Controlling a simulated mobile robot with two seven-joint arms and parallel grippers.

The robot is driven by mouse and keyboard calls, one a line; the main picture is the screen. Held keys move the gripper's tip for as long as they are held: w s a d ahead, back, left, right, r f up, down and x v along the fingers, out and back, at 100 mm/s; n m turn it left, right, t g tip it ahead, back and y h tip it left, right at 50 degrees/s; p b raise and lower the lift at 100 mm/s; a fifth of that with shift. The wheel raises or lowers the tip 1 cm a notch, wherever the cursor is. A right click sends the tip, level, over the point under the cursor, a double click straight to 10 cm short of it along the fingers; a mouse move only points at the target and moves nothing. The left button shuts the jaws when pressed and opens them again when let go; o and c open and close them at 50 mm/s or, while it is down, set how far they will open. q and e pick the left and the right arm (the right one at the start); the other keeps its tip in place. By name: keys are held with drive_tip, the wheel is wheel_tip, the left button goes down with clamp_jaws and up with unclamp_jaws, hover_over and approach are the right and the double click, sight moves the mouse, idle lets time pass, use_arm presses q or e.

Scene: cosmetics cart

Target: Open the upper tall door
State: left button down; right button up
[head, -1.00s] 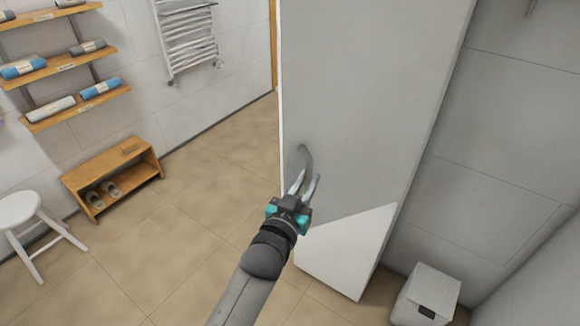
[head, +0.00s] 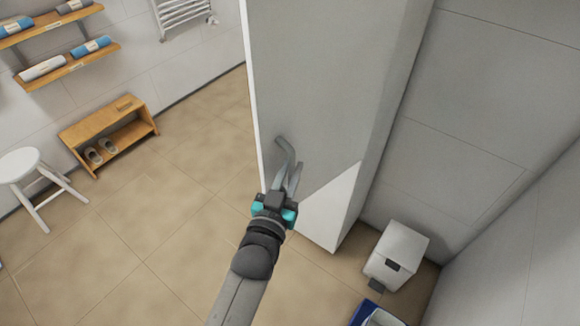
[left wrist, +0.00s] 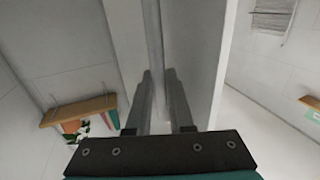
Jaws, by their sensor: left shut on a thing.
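The tall cabinet shows a grey upper tall door (head: 310,75) and a white lower front (head: 335,207) in the head view. A grey curved handle (head: 284,148) sits low on the upper door, near its left edge. My left gripper (head: 292,170) is at this handle and is shut on it. In the left wrist view the handle (left wrist: 154,35) runs upright between the two fingers (left wrist: 160,95). The fingers hide part of the handle. I see no clear gap at the door's edge. My right gripper is not in view.
A white bin (head: 398,252) stands on the floor right of the cabinet, with a blue-edged thing (head: 368,312) in front. A wooden bench (head: 110,130) with slippers and a white stool (head: 22,165) stand left. Tiled floor (head: 150,225) between is free.

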use_arm(q)
drive_tip(key=shift+d+r, duration=0.15)
drive_tip(key=shift+r, duration=0.05)
drive_tip(key=c, duration=1.2)
unclamp_jaws()
drive_tip(key=shift+c, duration=0.2)
drive_tip(key=o, duration=0.4)
drive_tip(key=shift+w+d+f, duration=0.1)
drive_tip(key=shift+w, duration=0.05)
drive_tip(key=shift+o, duration=0.2)
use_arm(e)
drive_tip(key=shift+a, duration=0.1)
use_arm(q)
drive_tip(key=shift+f, duration=0.1)
drive_tip(key=shift+s+a, duration=0.3)
drive_tip(key=shift+s, duration=0.15)
drive_tip(key=v, duration=1.4)
drive_tip(key=shift+s+b, duration=0.15)
drive_tip(key=shift+b, duration=0.15)
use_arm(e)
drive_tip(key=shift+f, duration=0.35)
use_arm(q)
drive_tip(key=shift+a, duration=0.15)
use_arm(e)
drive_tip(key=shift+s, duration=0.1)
